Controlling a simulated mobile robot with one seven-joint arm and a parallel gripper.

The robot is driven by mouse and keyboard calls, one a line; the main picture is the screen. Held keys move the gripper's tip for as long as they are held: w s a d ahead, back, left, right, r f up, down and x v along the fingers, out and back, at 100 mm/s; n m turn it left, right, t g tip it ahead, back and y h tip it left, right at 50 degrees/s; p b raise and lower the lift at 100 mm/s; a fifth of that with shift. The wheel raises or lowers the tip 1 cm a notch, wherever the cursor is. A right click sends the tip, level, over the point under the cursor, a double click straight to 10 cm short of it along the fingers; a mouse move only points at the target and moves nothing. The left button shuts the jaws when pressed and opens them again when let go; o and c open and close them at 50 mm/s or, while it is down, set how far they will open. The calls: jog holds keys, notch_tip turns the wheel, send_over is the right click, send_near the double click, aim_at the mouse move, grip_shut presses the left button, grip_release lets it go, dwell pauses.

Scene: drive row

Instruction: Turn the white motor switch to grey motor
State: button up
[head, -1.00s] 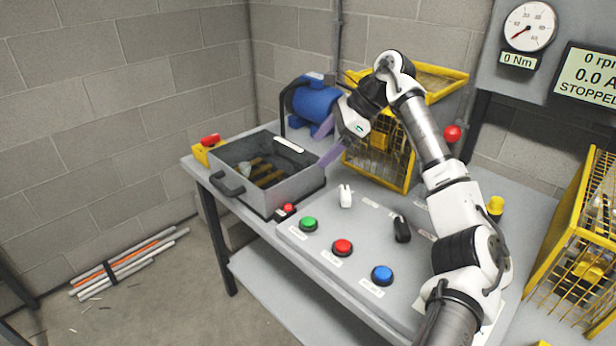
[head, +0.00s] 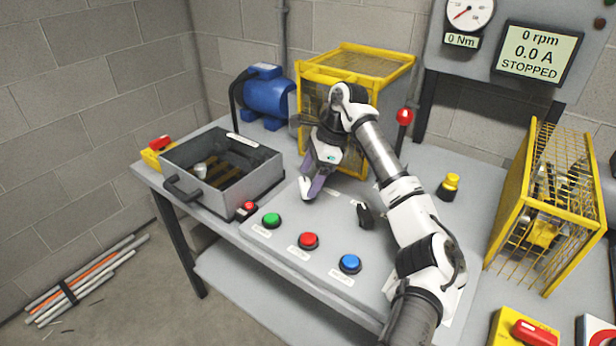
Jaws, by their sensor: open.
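The white motor switch (head: 305,188) stands on the grey sloped control panel (head: 290,205), behind the green and red buttons. My gripper (head: 314,188) is open and reaches down at the switch, with its purplish fingers close beside it. The fingers partly cover the switch, so I cannot tell whether they touch it or exactly which way it points. The labels around it are too small to read. A blue motor (head: 268,95) sits at the back left of the bench. I cannot make out a grey motor.
A black switch (head: 366,214) stands right of the white one. Green (head: 271,220), red (head: 308,240) and blue (head: 349,263) buttons line the panel's front. A grey bin (head: 250,188) stands left, a yellow cage (head: 385,65) behind. The display (head: 530,55) reads 0 rpm, 0.0 A, STOPPED.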

jog(key=shift+x, duration=0.8)
jog(key=shift+c, duration=0.4)
jog(key=c, duration=0.9)
